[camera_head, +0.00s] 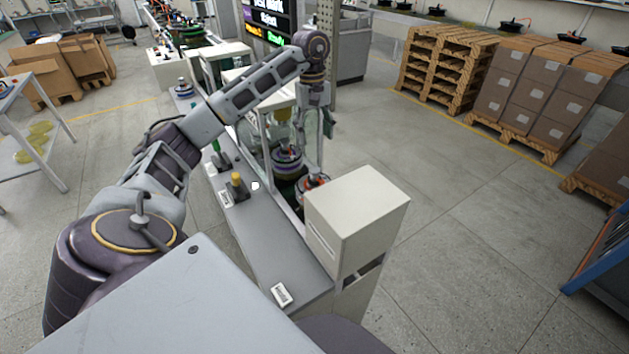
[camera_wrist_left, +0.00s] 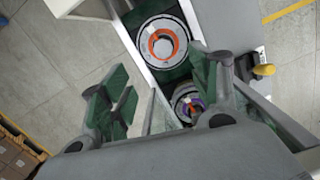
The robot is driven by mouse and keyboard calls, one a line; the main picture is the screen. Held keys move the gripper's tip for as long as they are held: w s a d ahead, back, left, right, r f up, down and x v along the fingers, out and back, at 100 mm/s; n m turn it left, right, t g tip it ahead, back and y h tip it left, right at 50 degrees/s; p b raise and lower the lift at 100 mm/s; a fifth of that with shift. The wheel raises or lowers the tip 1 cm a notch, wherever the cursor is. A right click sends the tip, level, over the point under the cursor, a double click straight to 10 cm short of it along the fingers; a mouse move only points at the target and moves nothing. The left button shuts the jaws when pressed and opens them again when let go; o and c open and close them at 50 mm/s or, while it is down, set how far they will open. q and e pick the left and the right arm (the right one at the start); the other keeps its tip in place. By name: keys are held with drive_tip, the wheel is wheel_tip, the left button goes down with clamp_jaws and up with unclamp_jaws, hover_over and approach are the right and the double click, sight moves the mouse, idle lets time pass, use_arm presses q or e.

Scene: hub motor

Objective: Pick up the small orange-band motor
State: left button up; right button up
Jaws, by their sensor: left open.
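The orange-band motor (camera_head: 313,183) sits in the narrow channel of the workstation, partly hidden by the white box in the head view. In the left wrist view, the orange-band motor (camera_wrist_left: 162,42) is round, with a bright orange ring and a pale center, beyond the fingertips. A purple-band motor (camera_head: 287,160) stands behind it in the channel; it also shows between the fingers in the left wrist view (camera_wrist_left: 188,103). My left gripper (camera_head: 310,128) points down over the channel; its green-padded fingers (camera_wrist_left: 162,95) are spread and hold nothing. My right gripper is out of view.
A white box (camera_head: 357,220) stands at the near end of the channel. A yellow-topped button (camera_head: 236,179) is on the bench left of the channel. Glass panels flank the channel. Pallets with cartons (camera_head: 540,95) stand far right; the floor between is clear.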

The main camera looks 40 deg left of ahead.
sight(316, 169)
use_arm(q)
drive_tip(key=shift+s+d+f, duration=0.1)
drive_tip(key=shift+d+f, duration=0.05)
drive_tip(key=shift+f, duration=1.15)
drive_tip(key=shift+s+d+f, duration=0.1)
drive_tip(key=shift+f, duration=1.55)
drive_tip(key=shift+d+f, duration=0.15)
drive_tip(key=shift+f, duration=1)
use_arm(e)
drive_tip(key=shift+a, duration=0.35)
use_arm(q)
drive_tip(key=shift+s+f, duration=0.1)
drive_tip(key=shift+f, duration=0.05)
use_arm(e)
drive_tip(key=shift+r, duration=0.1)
